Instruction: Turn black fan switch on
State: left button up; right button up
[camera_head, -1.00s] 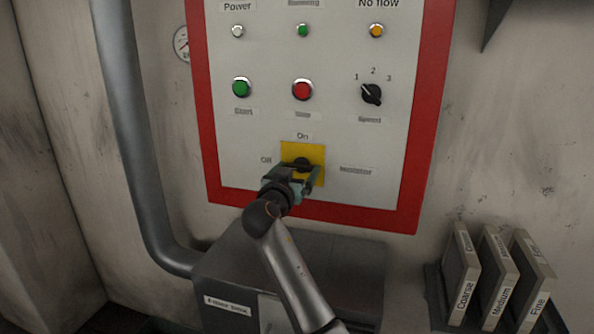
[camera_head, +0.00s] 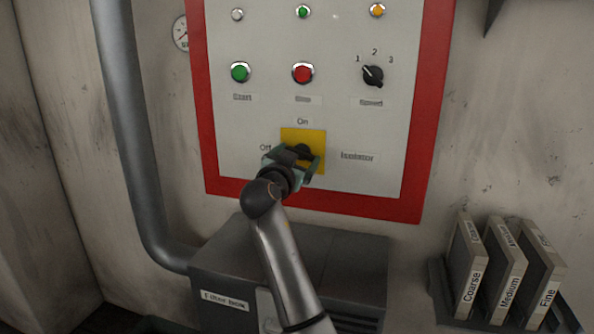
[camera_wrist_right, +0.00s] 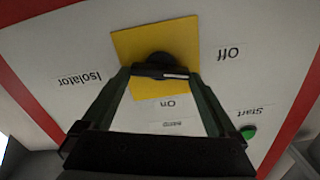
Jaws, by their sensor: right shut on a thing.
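The black fan switch (camera_head: 303,150) is a rotary handle on a yellow plate (camera_head: 317,136) low on the control panel, beside the label "Isolator". "On" is printed above the plate and "Off" to its left. My right gripper (camera_head: 297,161) is at the switch and partly covers it in the head view. In the right wrist view, turned about upside down, the handle (camera_wrist_right: 158,70) lies roughly level between the fingertips, which are shut on its ends. A white mark on it points to the "Off" side. My left gripper is not in view.
The red-edged panel (camera_head: 424,150) also carries a green button (camera_head: 240,72), a red button (camera_head: 303,73), a speed knob (camera_head: 373,75) and small lamps. A grey filter box (camera_head: 225,265) stands below. Labelled filters (camera_head: 505,270) stand at right; a pipe (camera_head: 130,140) runs at left.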

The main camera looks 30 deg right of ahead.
jog(key=m+b, duration=0.3)
jog(key=shift+f, duration=0.3)
jog(key=m+b, duration=0.2)
jog(key=shift+s+m+b, duration=0.1)
jog(key=shift+m+b, duration=0.2)
jog(key=shift+b, duration=0.1)
pick_arm(q)
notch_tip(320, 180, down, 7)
jog(key=b, duration=0.2)
pick_arm(e)
jog(key=m, duration=0.2)
jog(key=shift+d+r+m, duration=0.1)
jog(key=shift+m, duration=0.3)
jog(key=m+b, duration=0.1)
jog(key=m, duration=0.4)
jog(key=shift+b, duration=0.4)
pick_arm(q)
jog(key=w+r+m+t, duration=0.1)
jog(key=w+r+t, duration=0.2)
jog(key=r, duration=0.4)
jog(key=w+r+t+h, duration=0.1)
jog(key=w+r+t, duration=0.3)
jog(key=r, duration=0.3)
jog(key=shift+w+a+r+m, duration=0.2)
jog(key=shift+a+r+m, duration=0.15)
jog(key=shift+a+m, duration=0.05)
pick_arm(e)
jog(key=shift+m, duration=0.9)
jog(key=o, duration=1)
jog(key=shift+d, duration=0.1)
